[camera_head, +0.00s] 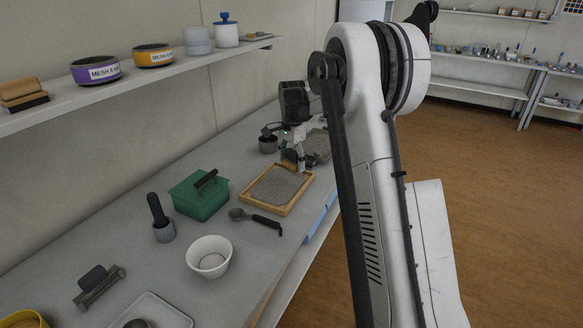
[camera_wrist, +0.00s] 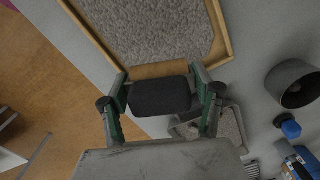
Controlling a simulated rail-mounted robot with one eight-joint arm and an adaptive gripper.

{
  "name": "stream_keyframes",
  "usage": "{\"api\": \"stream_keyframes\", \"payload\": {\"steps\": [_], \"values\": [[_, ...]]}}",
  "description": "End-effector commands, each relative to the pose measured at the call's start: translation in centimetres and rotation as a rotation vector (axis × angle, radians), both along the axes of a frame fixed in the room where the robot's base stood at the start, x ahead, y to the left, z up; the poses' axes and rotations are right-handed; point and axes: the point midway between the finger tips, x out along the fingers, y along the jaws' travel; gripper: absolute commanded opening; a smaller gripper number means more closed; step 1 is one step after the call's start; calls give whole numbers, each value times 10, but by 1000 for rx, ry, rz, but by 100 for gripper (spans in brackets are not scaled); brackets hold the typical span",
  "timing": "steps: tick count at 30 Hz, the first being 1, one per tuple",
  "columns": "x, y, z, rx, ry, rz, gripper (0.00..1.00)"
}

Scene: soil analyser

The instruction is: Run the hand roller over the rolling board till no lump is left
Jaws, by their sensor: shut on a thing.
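The rolling board (camera_head: 263,207) is a shallow wooden-rimmed tray on the bench, holding a flat layer of grey soil (camera_head: 279,184). The board's rim (camera_wrist: 228,45) and soil (camera_wrist: 158,28) also fill the top of the wrist view. My gripper (camera_head: 297,154) is at the board's far end. In the wrist view, its green fingers (camera_wrist: 161,94) are shut on the dark handle of the hand roller (camera_wrist: 160,96). The roller's wooden part (camera_wrist: 158,70) shows just beyond the handle, by the board's edge. I cannot tell whether it touches the soil, nor whether lumps are there.
A grey tray of soil (camera_head: 318,147) and a dark cup (camera_head: 268,142) stand beyond the board. A green box (camera_head: 199,196), a scoop (camera_head: 256,219) and a white bowl (camera_head: 209,258) stand nearer. A wall shelf (camera_head: 130,80) runs above the bench.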

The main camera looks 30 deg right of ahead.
Motion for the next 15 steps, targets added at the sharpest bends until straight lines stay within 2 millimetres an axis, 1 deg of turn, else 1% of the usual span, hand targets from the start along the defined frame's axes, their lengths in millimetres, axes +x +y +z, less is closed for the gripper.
{"api": "stream_keyframes", "payload": {"steps": [3, 12, 15], "values": [[0, 1, 14, 0, 0, 1, 41], [1, 3, 43, 0, 0, 4, 41], [1, 3, 51, 0, 0, 4, 41]]}}
